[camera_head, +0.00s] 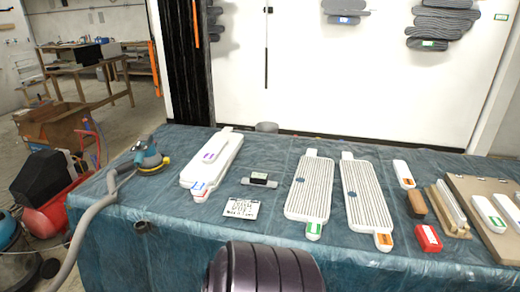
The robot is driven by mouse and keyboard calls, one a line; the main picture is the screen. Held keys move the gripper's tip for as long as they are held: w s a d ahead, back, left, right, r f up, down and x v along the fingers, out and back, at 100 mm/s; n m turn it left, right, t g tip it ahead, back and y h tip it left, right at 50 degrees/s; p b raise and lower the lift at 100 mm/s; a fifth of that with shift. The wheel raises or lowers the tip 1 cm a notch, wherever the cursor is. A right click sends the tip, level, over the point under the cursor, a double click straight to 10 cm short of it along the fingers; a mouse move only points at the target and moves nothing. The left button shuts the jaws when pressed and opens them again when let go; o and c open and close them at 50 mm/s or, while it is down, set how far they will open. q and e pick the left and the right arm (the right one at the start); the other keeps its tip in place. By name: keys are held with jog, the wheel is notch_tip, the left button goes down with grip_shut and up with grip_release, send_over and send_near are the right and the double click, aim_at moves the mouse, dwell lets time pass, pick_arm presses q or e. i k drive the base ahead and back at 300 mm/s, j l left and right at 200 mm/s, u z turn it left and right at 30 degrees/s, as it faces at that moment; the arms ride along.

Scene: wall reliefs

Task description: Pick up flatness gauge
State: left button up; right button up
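A small black block with a pale display-like face on a grey base lies on the blue-covered table, and it looks like the flatness gauge (259,179). It sits between a stack of white panels on the left and a ribbed white panel on the right. A white card with black print (241,208) lies just in front of it. Nothing covers the gauge. Neither of my grippers is in view.
The blue-covered table (180,262) also holds the white panel stack (214,165), two ribbed panels (310,190) (365,194), a red block (428,238) and a wooden-based tool (446,210). A blue sander (148,154) with a grey hose (97,208) stands at the left end.

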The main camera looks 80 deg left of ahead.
aim_at(261, 180)
jog(key=u, duration=2.75)
